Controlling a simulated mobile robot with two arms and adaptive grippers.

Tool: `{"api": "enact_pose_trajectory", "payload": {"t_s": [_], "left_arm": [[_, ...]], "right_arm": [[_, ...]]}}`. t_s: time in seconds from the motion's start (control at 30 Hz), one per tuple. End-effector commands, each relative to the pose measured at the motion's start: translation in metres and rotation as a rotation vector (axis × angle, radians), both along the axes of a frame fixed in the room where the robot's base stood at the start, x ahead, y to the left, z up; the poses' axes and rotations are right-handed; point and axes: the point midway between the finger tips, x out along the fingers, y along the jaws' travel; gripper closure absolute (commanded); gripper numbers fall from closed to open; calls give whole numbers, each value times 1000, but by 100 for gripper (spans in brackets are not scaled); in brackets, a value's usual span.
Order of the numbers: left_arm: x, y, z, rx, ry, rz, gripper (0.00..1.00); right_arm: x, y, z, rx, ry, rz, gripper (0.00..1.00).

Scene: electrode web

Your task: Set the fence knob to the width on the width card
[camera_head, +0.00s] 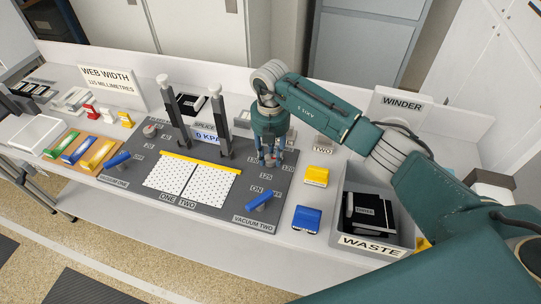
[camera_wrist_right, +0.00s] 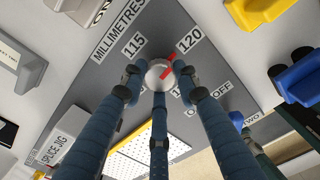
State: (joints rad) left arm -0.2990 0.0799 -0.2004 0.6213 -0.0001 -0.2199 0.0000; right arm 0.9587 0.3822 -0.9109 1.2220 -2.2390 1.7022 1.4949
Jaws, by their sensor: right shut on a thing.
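The width card (camera_head: 110,88) stands at the back left in the head view. The fence knob (camera_wrist_right: 160,72) is a round light-grey knob with a red pointer, on the dark panel of the splice jig. Its pointer is turned up and right towards the 120 label (camera_wrist_right: 190,40); the 115 label (camera_wrist_right: 133,44) is to its left. My right gripper (camera_head: 270,160) points down over the knob, its fingers closed around it. It hides the knob in the head view. My left gripper is not in view.
Two upright grey posts (camera_head: 170,98) stand on the jig left of my right gripper. Blue levers (camera_head: 262,200) lie along its front. A yellow block (camera_head: 316,176) and a blue block (camera_head: 306,219) are to the right, before the grey waste bin (camera_head: 405,226). Another round knob (camera_head: 151,130) is at left.

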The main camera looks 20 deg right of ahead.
Motion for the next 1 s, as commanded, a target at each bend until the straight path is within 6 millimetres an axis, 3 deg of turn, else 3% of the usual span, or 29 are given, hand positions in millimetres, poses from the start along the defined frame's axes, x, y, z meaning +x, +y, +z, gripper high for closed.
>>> {"api": "enact_pose_trajectory", "payload": {"t_s": [1.0], "left_arm": [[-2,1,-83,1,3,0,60]], "right_arm": [[2,0,-2,-2,-5,924,96]]}}
